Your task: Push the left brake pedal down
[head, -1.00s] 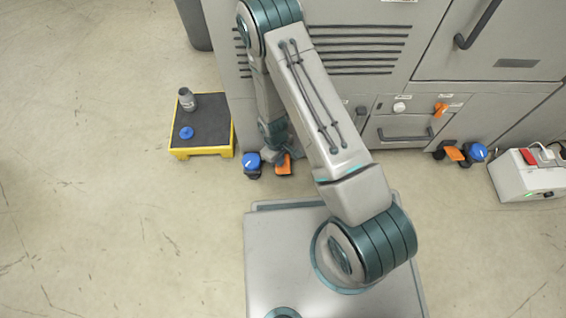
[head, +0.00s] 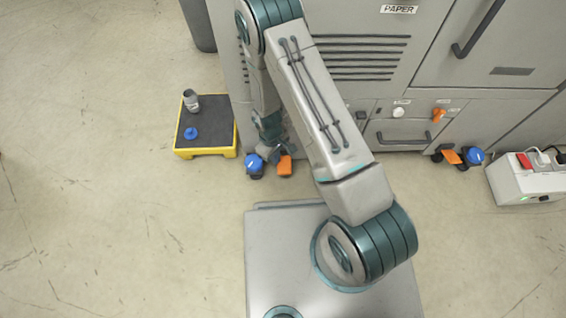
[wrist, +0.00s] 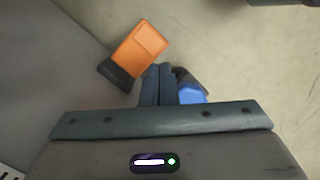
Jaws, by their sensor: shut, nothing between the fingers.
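My gripper (head: 268,150) is low by the machine's base, between the blue part and the pedal. In the wrist view my gripper (wrist: 158,84) is shut and empty; the blue part (wrist: 191,94) is partly hidden behind it. Contact with the pedal and the pedal's exact tilt cannot be told.
A second orange pedal (head: 452,156) and blue part (head: 473,155) are further right. A white power box (head: 522,180) stands at the right. Floor at left is clear.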

